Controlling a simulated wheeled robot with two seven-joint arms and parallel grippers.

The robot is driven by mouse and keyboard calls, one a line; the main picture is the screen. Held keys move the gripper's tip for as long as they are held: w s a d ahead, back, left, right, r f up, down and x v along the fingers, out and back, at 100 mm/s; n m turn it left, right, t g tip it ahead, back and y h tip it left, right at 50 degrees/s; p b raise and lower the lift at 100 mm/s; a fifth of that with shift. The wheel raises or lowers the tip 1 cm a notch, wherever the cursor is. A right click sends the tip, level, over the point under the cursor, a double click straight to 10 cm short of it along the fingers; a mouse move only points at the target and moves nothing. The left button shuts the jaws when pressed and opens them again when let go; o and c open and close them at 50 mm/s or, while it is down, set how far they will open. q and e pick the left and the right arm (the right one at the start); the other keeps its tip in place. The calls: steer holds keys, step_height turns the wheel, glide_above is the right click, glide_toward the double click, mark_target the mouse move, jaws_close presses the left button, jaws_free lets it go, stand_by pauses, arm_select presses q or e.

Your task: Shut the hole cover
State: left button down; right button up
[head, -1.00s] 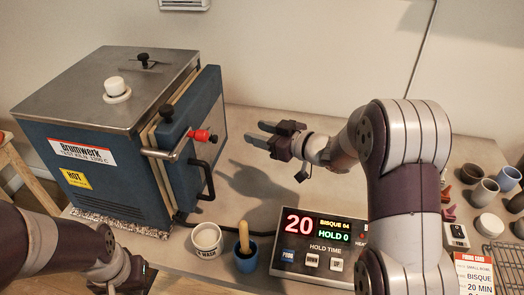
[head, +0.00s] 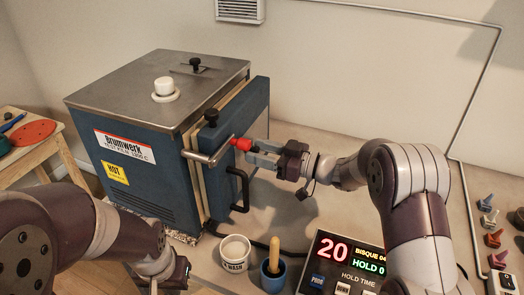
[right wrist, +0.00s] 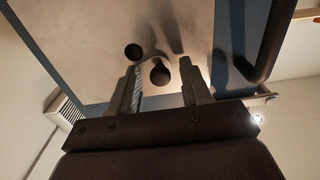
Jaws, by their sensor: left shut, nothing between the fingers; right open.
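The blue kiln door (head: 258,115) is shown edge-on in the head view. In the right wrist view its pale metal face (right wrist: 95,45) carries a dark round spot (right wrist: 133,51), seemingly the hole. Beside it is a black knob (right wrist: 159,74) by a curved pale edge, seemingly the hole cover, which looks off to one side of the hole. My right gripper (head: 252,154) is open at the door face, near the red knob (head: 240,143); its fingers (right wrist: 160,86) stand either side of the black knob, with no clear contact. My left gripper (head: 172,277) is shut and empty, low beside the kiln.
A black door handle (head: 239,190) stands below my right gripper. A white cup (head: 235,252), a blue pot (head: 273,278) and a control box (head: 345,262) stand in front. The kiln lid holds a white plug (head: 164,87). A wooden stool (head: 60,150) is at left.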

jaws_close()
steer(key=shift+w+d+f+n+b, duration=0.2)
steer(key=shift+w+f+n+b, duration=0.25)
steer(key=shift+n+b, duration=2.35)
steer(key=shift+w+d+f+n+b, duration=0.15)
steer(key=shift+w+f+n+b, duration=0.25)
steer(key=shift+n+b, duration=2.45)
steer(key=shift+w+d+f+n+b, duration=0.2)
steer(key=shift+w+f+n+b, duration=0.25)
steer(key=shift+n+b, duration=2.35)
